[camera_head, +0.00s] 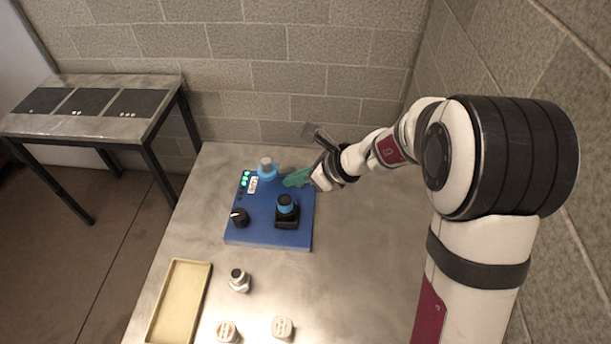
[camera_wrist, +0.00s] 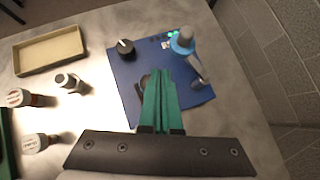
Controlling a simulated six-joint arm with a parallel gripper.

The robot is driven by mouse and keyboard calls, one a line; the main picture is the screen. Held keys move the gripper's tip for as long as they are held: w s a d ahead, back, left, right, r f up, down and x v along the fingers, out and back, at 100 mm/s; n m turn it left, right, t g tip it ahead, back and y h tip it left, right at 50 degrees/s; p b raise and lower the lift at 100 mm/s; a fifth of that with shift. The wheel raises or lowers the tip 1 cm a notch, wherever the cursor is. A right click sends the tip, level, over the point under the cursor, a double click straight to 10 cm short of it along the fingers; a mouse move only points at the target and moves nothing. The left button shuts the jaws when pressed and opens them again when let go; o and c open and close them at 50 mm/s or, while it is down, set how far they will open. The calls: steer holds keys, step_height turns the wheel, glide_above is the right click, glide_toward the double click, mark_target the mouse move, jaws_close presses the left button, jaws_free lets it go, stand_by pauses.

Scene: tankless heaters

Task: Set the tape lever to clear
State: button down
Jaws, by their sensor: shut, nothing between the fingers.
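A blue panel (camera_head: 262,233) lies on the table; it also shows in the wrist view (camera_wrist: 127,77). In the wrist view a short grey stick (camera_wrist: 196,70), possibly the tape lever, stands on it below a blue-collared grey knob (camera_wrist: 183,43). I cannot read any clear mark. My gripper (camera_head: 290,181) is shut and empty over the panel's far right part. Its green fingers (camera_wrist: 163,78) appear left of the stick in the wrist view; contact cannot be told. The stick is not distinguishable in the head view, where the fingers cover that area.
The panel also carries a black dial (camera_head: 239,217), a black block with a blue-ringed knob (camera_head: 286,210), green lights (camera_head: 245,180) and a white label (camera_head: 253,185). A yellowish tray (camera_head: 206,270) and several small capped items, including one silver-black one (camera_head: 239,280), stand nearer. Table right of the panel is clear.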

steer(key=s+d+r, duration=0.2)
steer(key=r, duration=0.1)
steer(key=shift+s+d+r, duration=0.3)
steer(key=shift+d, duration=0.05)
steer(key=s+d+r+n+g+h, duration=0.1)
steer(key=s+d+n+h, duration=0.1)
steer(key=s+n, duration=0.3)
steer(key=s+d+n+g+h, duration=0.1)
steer(key=s+d+n, duration=0.4)
steer(key=s, duration=0.8)
steer(key=s+d+r+n+g+h, duration=0.1)
steer(key=s+d+n+h, duration=0.2)
steer(key=s+n, duration=0.4)
steer(key=shift+s+d+r+g, duration=0.3)
steer(key=shift+s+r+g, duration=0.1)
steer(key=shift+s, duration=0.65)
